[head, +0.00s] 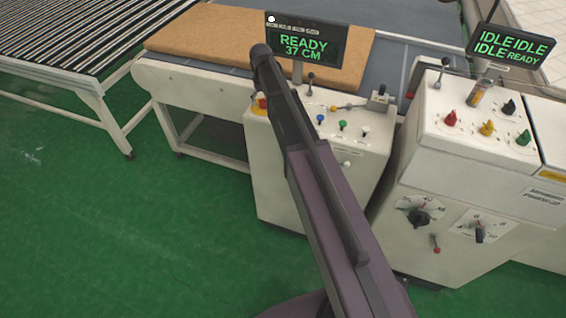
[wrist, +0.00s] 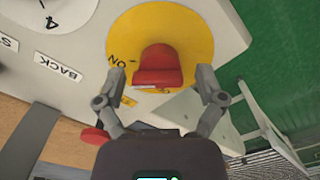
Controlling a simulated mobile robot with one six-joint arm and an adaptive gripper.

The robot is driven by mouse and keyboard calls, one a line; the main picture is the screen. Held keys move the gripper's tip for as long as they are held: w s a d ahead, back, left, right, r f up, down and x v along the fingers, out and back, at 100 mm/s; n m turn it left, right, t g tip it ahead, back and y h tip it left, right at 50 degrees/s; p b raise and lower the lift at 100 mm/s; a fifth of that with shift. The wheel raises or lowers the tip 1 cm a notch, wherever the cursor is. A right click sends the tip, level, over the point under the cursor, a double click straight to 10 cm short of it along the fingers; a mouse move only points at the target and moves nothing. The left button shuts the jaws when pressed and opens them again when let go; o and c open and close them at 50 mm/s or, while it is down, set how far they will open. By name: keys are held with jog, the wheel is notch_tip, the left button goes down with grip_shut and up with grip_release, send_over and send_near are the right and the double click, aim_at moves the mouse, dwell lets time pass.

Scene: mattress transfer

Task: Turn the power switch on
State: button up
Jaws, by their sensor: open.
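The power switch is a red knob (wrist: 160,68) on a round yellow plate (wrist: 195,35) in the wrist view. An "ON" mark shows on the plate, left of the knob. My gripper (wrist: 161,82) is open, with one finger on each side of the knob. Gaps show between the fingers and the knob, and I see no contact. In the head view a small part of the red and yellow switch (head: 262,103) shows at the left edge of the control cabinet (head: 283,178), partly hidden by my arm. My fingers are hidden there.
A display (head: 304,45) reads "READY 37 CM" above the cabinet. Levers and coloured buttons (head: 342,126) sit on its top. A second machine (head: 480,165) with an "IDLE" display stands at right. A tan mattress (head: 210,35) lies behind. Green floor (head: 90,220) is clear at left.

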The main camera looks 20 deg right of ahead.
jog(key=shift+r+p, duration=6.4)
jog(key=shift+r, duration=0.4)
jog(key=s+f+b, duration=0.4)
jog(key=s, duration=0.6)
jog(key=s+f+m+b, duration=0.1)
jog(key=s+f+b, duration=0.4)
jog(key=s, duration=0.5)
jog(key=s+f+b, duration=0.4)
jog(key=s, duration=0.6)
jog(key=shift+s+a+f+m, duration=0.2)
jog(key=shift+s+a+m, duration=0.15)
jog(key=shift+a, duration=0.1)
